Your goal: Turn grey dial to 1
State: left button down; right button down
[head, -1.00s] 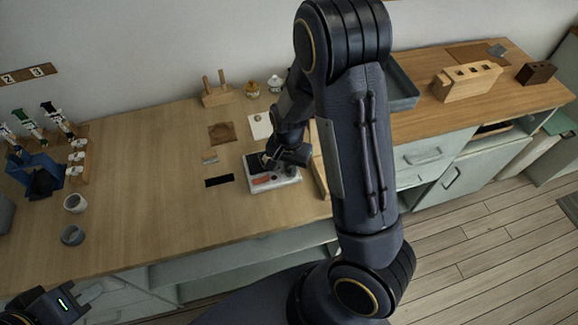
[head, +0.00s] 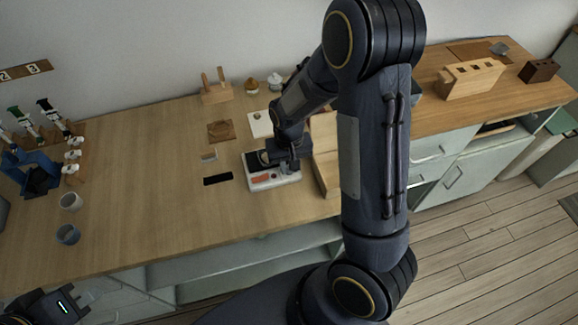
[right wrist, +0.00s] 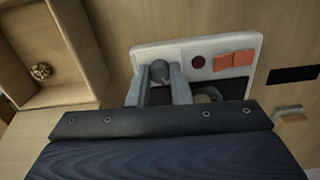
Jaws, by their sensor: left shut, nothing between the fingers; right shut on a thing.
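A white control box (head: 262,184) with orange-red switches lies on the wooden counter, near its front edge, in the head view. In the right wrist view the white box (right wrist: 198,48) shows a round dark red button, orange-red rockers and a dark panel. My right gripper (right wrist: 159,82) points down at one end of the box, its two fingers shut on the round grey dial (right wrist: 159,68). In the head view my right gripper (head: 287,163) covers the dial, and no number marks are readable. My left gripper (head: 88,298) is shut and empty at the lower left, away from the box.
A wooden tray (head: 326,175) stands close to the box's right side. A black strip (head: 218,179) and a small metal-topped block (head: 209,157) lie to its left. Cups (head: 70,201) and a blue rack stand further left. The counter between is clear.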

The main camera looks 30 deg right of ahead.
jog(key=n+b, duration=0.1)
jog(key=n, duration=0.4)
jog(key=shift+w, duration=0.1)
jog(key=shift+r, duration=0.1)
dwell(0.6)
jog(key=c, duration=1.6)
grip_release()
notch_tip(320, 180, up, 8)
jog(key=shift+f, duration=0.1)
jog(key=s+a+r+m+t+y, duration=0.1)
jog(key=s+r+t, duration=0.1)
jog(key=s, duration=0.4)
jog(key=s+a+r+m+t+y, duration=0.1)
jog(key=s+a+r, duration=0.1)
jog(key=s+r, duration=0.2)
jog(key=s+a+r+m+t+y, duration=0.1)
jog(key=s+r+t, duration=0.1)
jog(key=s, duration=0.5)
jog(key=shift+s+a+r+t+y, duration=0.15)
jog(key=shift+s+a+r+y, duration=0.05)
jog(key=shift+r, duration=0.25)
jog(key=shift+s+a+r+t+y, duration=0.15)
jog(key=shift+s+r+y, duration=0.05)
jog(key=shift+r, duration=0.2)
